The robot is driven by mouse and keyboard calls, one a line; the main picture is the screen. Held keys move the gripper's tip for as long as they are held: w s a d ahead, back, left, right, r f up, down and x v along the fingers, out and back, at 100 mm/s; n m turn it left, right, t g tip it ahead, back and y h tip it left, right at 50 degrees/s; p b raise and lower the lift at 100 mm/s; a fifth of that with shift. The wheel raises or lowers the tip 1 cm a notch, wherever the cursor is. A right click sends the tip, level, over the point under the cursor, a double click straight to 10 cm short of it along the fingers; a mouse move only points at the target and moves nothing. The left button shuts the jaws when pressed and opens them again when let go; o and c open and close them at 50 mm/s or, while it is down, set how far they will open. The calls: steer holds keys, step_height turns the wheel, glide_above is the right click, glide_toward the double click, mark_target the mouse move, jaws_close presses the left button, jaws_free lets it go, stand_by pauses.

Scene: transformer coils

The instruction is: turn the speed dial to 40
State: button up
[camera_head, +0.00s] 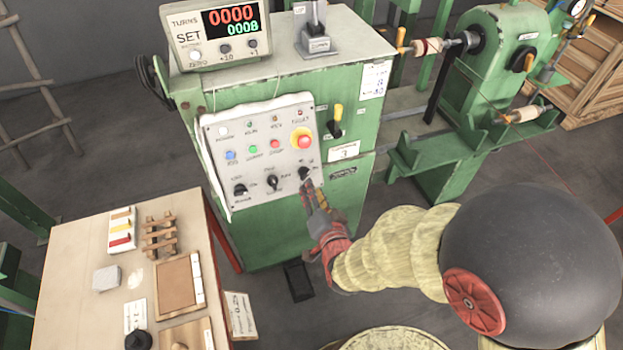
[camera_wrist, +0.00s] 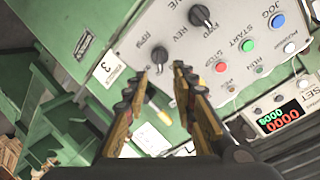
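The speed dial, a black knob (camera_head: 304,173), is the rightmost of three in the bottom row of the grey control panel (camera_head: 222,150). In the wrist view the dial (camera_wrist: 160,56) has small lettering beside it that looks like RPM; I cannot read its setting. My gripper (camera_head: 311,188) is just below the dial in the head view. In the wrist view my gripper (camera_wrist: 160,73) is open, its two fingertips apart, with the dial showing just beyond the gap between them. Whether either finger touches the dial I cannot tell.
Beside the dial is the FWD/REV knob (camera_wrist: 201,15). Colored push buttons and a red emergency stop (camera_head: 302,139) are higher on the panel. A yellow-handled lever (camera_head: 337,115) stands to the right. The turns counter (camera_head: 216,32) reads 0000 and 0008. A wooden table (camera_head: 75,260) stands left.

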mark_target(306, 176)
steer(key=b+x, duration=0.1)
steer(key=x, duration=0.6)
steer(key=shift+w+f, duration=0.15)
steer(key=shift+w, duration=0.05)
steer(key=shift+c, duration=0.4)
jaws_close()
